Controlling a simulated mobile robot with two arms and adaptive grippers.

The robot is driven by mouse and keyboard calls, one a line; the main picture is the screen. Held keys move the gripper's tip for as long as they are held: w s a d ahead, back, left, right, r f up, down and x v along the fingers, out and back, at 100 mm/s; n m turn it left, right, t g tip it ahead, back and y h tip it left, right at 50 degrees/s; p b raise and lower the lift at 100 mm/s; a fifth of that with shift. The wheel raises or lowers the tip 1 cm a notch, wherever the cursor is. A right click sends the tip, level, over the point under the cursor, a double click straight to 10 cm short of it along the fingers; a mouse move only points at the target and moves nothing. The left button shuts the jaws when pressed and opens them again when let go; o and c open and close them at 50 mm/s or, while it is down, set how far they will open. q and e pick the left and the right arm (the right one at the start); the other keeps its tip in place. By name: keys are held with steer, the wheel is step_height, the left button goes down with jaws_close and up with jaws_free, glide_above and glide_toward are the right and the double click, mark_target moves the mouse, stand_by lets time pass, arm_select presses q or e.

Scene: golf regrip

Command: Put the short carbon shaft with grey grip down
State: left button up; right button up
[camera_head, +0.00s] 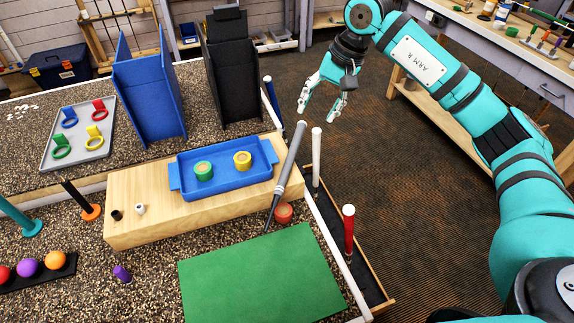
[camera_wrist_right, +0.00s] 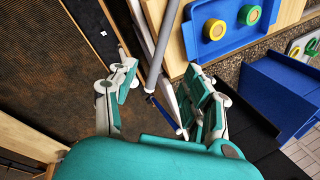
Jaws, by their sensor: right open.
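The short carbon shaft with grey grip (camera_head: 289,162) is tilted across the right end of the wooden block, grip end up and dark tip down toward the green mat. I cannot tell what supports it. My right gripper (camera_head: 325,102) is open and empty, above and beyond the grip's upper end, apart from it in the head view. In the right wrist view, the grey grip (camera_wrist_right: 164,42) runs in from the top, its end between the spread fingers (camera_wrist_right: 160,92). My left gripper is not in view.
A blue tray (camera_head: 225,188) with tape rolls sits on the wooden block (camera_head: 140,215). A green mat (camera_head: 255,280) lies in front. A white grip (camera_head: 316,150) and a red grip (camera_head: 348,228) stand upright at the right edge. Blue (camera_head: 145,90) and black holders stand behind.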

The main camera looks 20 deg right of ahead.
steer(key=p, duration=0.3)
glide_above(293, 152)
steer(key=s+d, duration=0.1)
steer(key=d, duration=0.1)
step_height(293, 152, down, 10)
steer(key=p+x, duration=0.2)
steer(key=x, duration=0.1)
steer(key=p+x, duration=0.1)
steer(key=shift+s+a+f, duration=0.1)
steer(key=shift+a+f, duration=0.25)
steer(key=shift+a, duration=0.05)
steer(key=shift+f, duration=0.4)
jaws_close()
